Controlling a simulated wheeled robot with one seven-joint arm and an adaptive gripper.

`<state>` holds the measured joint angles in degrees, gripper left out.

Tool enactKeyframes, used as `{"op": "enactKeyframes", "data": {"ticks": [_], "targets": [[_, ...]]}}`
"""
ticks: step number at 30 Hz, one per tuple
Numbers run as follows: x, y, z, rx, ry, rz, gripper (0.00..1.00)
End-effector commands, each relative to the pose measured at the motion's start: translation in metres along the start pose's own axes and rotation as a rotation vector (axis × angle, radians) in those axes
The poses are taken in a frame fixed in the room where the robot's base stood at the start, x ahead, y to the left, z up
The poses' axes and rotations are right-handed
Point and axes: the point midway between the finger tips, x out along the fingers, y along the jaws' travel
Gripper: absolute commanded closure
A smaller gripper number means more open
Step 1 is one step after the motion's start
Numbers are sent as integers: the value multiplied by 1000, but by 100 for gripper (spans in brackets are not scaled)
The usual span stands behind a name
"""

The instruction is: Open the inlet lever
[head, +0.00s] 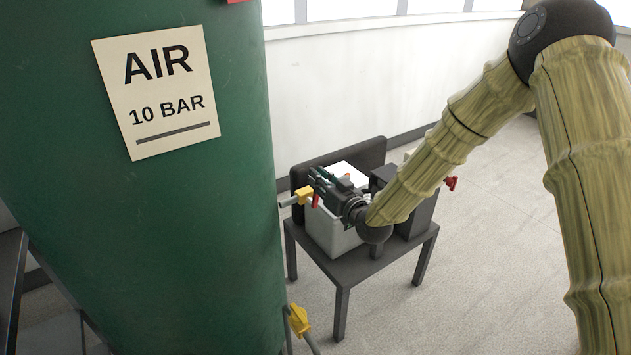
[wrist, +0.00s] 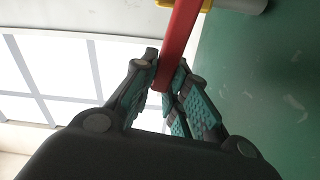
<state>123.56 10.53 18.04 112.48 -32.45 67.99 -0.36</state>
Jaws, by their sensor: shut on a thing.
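The red lever (wrist: 178,45) runs up from between my fingertips to a yellow valve body (wrist: 208,5) at the top of the wrist view. My gripper (wrist: 166,82) is shut on the lever, with its teal-padded fingers on either side of it. In the head view my gripper (head: 322,182) is beside the yellow valve (head: 304,195), and part of the red lever (head: 316,201) shows below the fingers. The lever's gripped end is partly hidden by the fingers.
A large green tank (head: 150,230) marked AIR 10 BAR stands at left. A dark table (head: 342,268) bears a pale grey box (head: 328,236) under my gripper. A second yellow fitting (head: 299,320) is low beside the tank. A red handle (head: 451,183) shows behind my arm. Floor at right is clear.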

Motion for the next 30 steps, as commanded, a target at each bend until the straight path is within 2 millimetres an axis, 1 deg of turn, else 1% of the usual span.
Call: {"op": "enactKeyframes", "data": {"ticks": [3, 13, 23, 30], "targets": [[-1, 11, 2, 102, 1, 3, 100], [-1, 36, 10, 416, 2, 2, 100], [-1, 58, 26, 729, 1, 3, 100], [-1, 70, 39, 936, 1, 2, 100]]}}
